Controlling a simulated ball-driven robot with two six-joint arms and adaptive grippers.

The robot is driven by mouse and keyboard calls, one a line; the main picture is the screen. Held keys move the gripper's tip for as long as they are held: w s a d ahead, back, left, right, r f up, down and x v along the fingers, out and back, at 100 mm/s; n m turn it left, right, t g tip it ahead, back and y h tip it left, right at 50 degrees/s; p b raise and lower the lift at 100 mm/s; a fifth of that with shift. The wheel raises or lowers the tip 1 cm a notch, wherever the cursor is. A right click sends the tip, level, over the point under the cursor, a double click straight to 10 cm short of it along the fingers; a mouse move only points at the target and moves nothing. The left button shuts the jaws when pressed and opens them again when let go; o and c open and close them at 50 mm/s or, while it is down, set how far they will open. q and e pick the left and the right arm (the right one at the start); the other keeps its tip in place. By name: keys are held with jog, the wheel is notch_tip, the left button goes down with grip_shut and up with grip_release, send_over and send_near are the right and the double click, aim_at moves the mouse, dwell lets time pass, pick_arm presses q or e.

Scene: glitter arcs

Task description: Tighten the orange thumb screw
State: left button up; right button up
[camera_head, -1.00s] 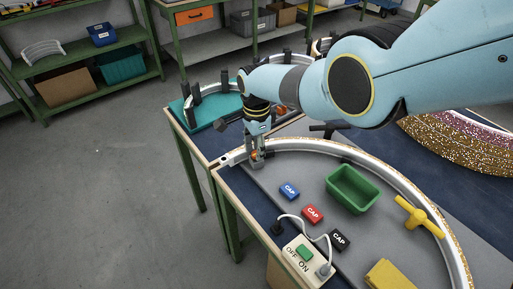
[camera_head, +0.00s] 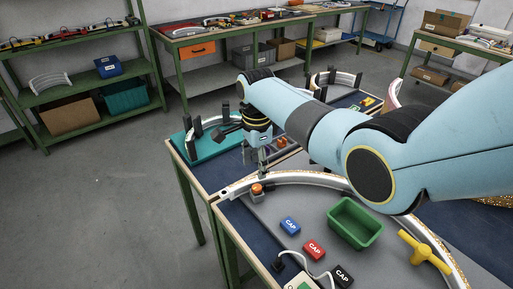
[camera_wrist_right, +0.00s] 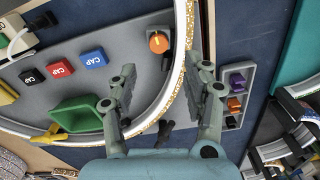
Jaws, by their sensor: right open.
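The orange thumb screw (camera_head: 257,188) stands on a small grey block at the near-left end of the curved metal rail (camera_head: 300,178). In the right wrist view the screw (camera_wrist_right: 158,42) shows as a round orange knob with a dark mark across it. My right gripper (camera_head: 263,160) is open and empty, just behind and above the screw, clear of it. In the wrist view the right gripper's two fingers (camera_wrist_right: 160,68) are spread wide, with the screw beyond their tips. My left gripper is not in view.
A teal mat (camera_head: 205,145) lies behind.

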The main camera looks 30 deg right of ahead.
jog(key=shift+r, duration=2.6)
